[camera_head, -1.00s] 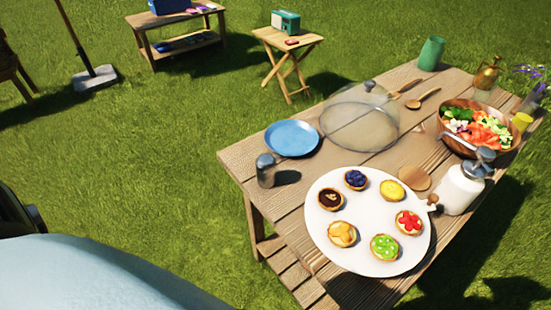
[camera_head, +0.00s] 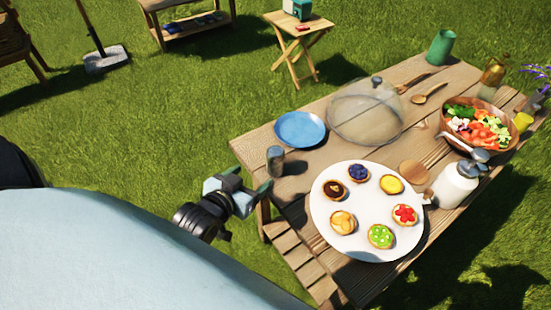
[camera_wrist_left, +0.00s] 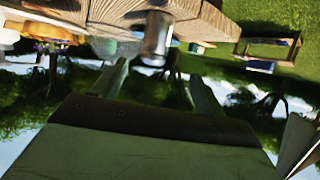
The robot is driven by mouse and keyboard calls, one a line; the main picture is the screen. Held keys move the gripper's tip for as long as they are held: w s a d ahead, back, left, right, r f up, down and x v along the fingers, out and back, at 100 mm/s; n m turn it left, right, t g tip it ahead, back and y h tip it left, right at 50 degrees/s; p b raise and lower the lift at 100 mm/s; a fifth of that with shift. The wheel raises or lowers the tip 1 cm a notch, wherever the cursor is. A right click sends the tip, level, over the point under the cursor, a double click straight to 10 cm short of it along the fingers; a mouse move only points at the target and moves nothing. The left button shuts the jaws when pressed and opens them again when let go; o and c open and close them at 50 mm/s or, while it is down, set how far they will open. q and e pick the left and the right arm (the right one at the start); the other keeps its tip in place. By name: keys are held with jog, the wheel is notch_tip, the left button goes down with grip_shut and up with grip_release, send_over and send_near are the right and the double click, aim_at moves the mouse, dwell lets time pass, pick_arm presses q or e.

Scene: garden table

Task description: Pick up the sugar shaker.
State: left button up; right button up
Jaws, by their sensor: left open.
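The sugar shaker (camera_head: 275,161), a small grey cylinder, stands upright near the table's left edge, below the blue plate. My left gripper (camera_head: 252,181) is open and empty beside the table edge, just left of and nearer than the shaker in the head view. In the left wrist view, which looks upside down, the shaker (camera_wrist_left: 155,40) shows beyond the two spread fingers (camera_wrist_left: 160,85), between their tips in the picture and apart from them. My right gripper is not in view.
The wooden table (camera_head: 330,155) holds a blue plate (camera_head: 299,130), a clear dome (camera_head: 365,112) and a white platter of tarts (camera_head: 357,246) close to the shaker.

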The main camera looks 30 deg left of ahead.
aim_at(271, 165)
pick_arm(q)
jog(key=b+x, duration=0.1)
jog(key=x, duration=0.6)
jog(key=shift+w+f, duration=0.15)
jog(key=shift+w, duration=0.2)
jog(key=x, duration=0.3)
jog(key=d+b+x, duration=0.1)
jog(key=shift+w+f, duration=0.25)
jog(key=shift+f, duration=0.15)
jog(key=shift+w+a+f, duration=0.1)
jog(key=shift+w, duration=0.15)
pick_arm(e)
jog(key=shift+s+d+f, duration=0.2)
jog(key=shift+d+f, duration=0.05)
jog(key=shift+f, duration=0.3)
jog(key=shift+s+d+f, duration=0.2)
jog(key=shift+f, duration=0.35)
pick_arm(q)
jog(key=shift+c, duration=0.2)
jog(key=c, duration=1.1)
